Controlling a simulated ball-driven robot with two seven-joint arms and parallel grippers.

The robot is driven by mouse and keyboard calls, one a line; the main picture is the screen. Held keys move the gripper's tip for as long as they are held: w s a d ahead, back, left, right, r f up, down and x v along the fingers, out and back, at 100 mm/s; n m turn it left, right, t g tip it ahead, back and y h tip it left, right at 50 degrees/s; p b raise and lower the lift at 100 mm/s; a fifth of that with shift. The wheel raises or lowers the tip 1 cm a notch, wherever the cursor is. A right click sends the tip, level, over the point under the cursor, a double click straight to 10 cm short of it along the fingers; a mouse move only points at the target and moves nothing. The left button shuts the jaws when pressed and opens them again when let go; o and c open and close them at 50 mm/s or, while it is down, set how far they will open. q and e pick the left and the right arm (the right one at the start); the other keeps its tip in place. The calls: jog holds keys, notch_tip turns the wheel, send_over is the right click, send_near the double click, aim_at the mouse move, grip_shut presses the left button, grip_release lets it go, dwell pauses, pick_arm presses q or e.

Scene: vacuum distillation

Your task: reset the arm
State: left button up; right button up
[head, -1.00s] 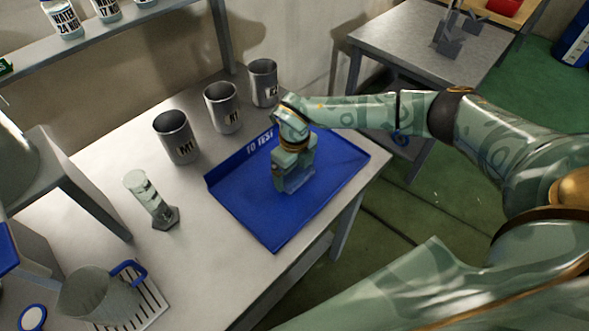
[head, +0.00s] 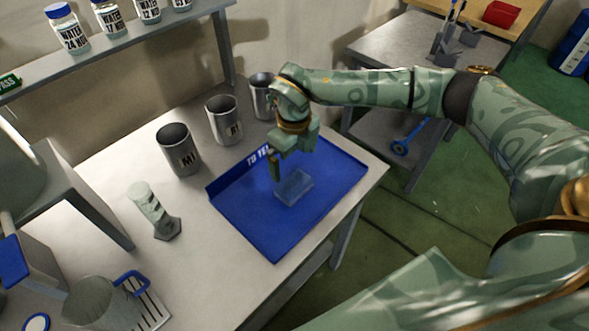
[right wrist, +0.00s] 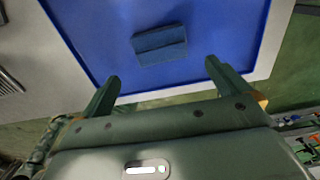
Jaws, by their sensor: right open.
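My right gripper (head: 290,160) is above the blue tray marked "TO TEST" (head: 262,225). In the right wrist view its two fingers (right wrist: 162,82) are spread apart with nothing between them. A small clear, bluish block-shaped item (head: 294,187) lies on the tray below the gripper. It also shows in the right wrist view (right wrist: 160,46), beyond the fingertips and apart from them. My right arm reaches in from the right. My left gripper is not in view.
Three metal cups stand behind the tray, one marked "M1" (head: 177,150), one in the middle (head: 222,120) and one partly hidden by my arm (head: 262,95). A grey cylinder on a hexagonal base (head: 152,210) and a jug (head: 100,303) stand left. A shelf holds bottles (head: 67,28).

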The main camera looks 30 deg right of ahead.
jog(key=shift+r, duration=1.1)
